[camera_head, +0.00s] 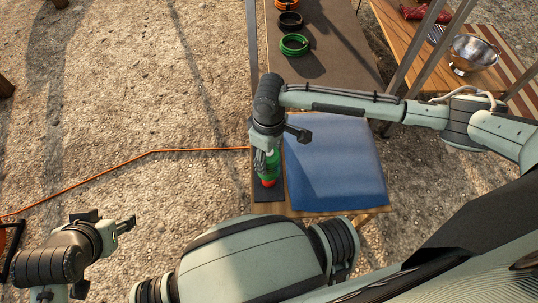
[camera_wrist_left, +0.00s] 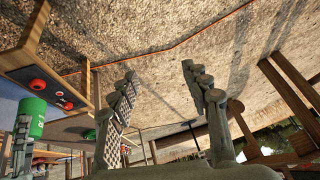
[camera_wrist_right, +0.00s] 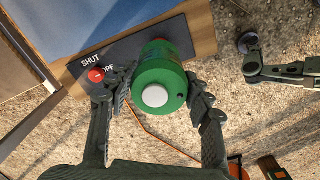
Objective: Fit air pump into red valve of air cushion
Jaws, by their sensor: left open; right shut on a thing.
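A blue air cushion (camera_head: 335,165) lies on the table with a dark strip (camera_head: 268,195) along its left side. The strip reads "SHUT" and a partly hidden second word. A red valve (camera_wrist_right: 96,75) stands on it, and the left wrist view also shows a red valve (camera_wrist_left: 69,105). My right gripper (camera_wrist_right: 160,92) is shut on the green air pump (camera_wrist_right: 158,78), over the strip. Red shows at the pump's lower end (camera_head: 268,183); I cannot tell whether it touches a valve. My left gripper (camera_head: 126,225) is open and empty, left of the table; its fingers (camera_wrist_left: 160,72) show apart.
Green, black and orange coils (camera_head: 293,44) lie on the brown surface beyond the cushion. A metal bowl (camera_head: 470,52) stands on a wooden table at the upper right. An orange cable (camera_head: 150,152) runs over the gravel to the table. Gravel at the left is mostly clear.

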